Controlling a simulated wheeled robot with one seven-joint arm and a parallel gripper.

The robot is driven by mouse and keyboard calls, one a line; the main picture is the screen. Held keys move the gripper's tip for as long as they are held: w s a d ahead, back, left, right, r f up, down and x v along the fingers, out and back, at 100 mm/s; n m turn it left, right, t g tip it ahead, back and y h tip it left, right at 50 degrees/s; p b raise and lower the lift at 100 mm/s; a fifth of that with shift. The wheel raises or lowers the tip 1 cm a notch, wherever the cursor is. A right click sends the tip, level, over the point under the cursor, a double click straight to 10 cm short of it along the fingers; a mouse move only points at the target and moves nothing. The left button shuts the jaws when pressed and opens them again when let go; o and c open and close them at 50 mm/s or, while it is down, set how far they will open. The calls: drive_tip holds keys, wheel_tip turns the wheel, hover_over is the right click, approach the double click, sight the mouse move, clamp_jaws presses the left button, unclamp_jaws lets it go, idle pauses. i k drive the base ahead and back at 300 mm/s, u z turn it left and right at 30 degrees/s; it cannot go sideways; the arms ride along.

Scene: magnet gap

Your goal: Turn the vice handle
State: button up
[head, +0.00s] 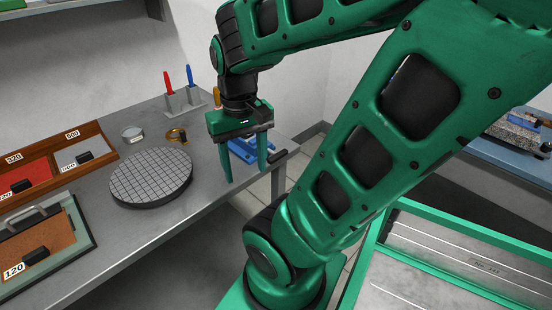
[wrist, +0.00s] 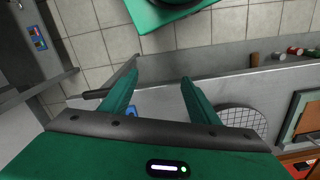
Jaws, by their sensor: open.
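The blue vice (head: 240,152) sits at the right end of the grey workbench, partly hidden behind my gripper. Its dark handle (head: 277,157) sticks out to the right, past the bench edge. My gripper (head: 246,174) is open and empty, fingers pointing down, in front of the vice in the head view. The handle shows just right of the right finger there; I cannot tell whether they touch. In the wrist view, my gripper's fingers (wrist: 160,78) are spread apart. The dark handle (wrist: 97,94) lies just outside the left finger, and a bit of blue vice (wrist: 131,110) shows between the fingers.
A round gridded plate (head: 151,176) lies on the bench. Behind it stand a holder with red and blue tools (head: 184,100) and a brass ring (head: 176,135). Trays with sanding blocks (head: 60,160) are at the left. Tiled floor lies beyond the bench's right edge.

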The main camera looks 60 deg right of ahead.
sight(273, 153)
drive_tip(key=z, duration=3.3)
drive_tip(key=k, duration=1.8)
drive_tip(key=u, duration=0.5)
